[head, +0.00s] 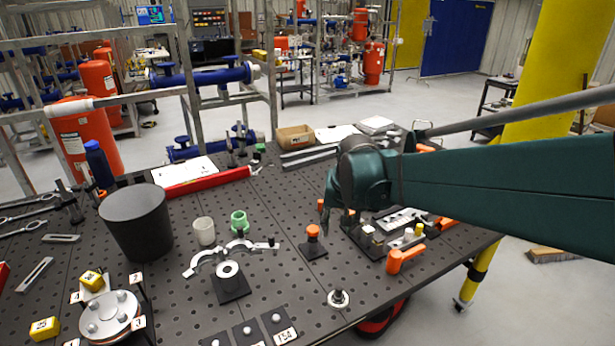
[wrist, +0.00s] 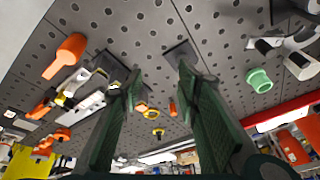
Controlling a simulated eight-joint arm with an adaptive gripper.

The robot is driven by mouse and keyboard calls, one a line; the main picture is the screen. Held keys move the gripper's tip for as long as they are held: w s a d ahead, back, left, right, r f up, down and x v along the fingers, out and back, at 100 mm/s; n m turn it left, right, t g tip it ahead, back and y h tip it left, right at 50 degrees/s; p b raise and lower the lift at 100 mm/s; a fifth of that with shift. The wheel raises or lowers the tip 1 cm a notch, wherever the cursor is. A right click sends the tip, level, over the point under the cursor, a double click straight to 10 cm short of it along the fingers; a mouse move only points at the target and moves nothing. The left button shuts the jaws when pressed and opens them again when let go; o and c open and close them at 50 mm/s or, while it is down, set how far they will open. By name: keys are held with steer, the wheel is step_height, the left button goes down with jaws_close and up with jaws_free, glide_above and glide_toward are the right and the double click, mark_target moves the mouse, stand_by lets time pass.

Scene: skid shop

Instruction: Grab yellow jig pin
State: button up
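A small yellow piece, which looks like the yellow jig pin (head: 418,230), stands among pale and metal pieces on a dark fixture at the right of the bench. In the wrist view, small yellow pieces (wrist: 69,94) show at the left, but I cannot tell for certain which is the pin. My gripper (head: 338,213) is left of the pin, above the bench, partly hidden behind its own housing. In the wrist view its two green fingers (wrist: 150,90) are spread wide, with nothing held between them.
An orange-handled clamp (head: 403,258) lies just in front of the fixture. An orange knob on a black base (head: 313,240) stands left of it, close to my gripper. A green cup (head: 239,221) and a black bucket (head: 136,222) stand further left. The bench's front right is mostly clear.

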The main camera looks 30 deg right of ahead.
steer(key=w+d+m+g+p, duration=0.3)
steer(key=d+p, duration=0.4)
steer(key=d, duration=1)
steer(key=m+y+p, duration=0.1)
steer(key=m+p, duration=0.5)
steer(key=p, duration=0.1)
glide_above(420, 225)
steer(key=shift+g, duration=0.3)
steer(key=f, duration=0.6)
steer(key=shift+w+a+f, duration=0.2)
steer(key=shift+a, duration=0.2)
steer(key=shift+s+d+f, duration=0.2)
steer(key=shift+d+f, duration=0.1)
steer(key=shift+d, duration=0.1)
steer(key=shift+f, duration=1.3)
steer(key=shift+f+p, duration=0.45)
steer(key=shift+f, duration=2.15)
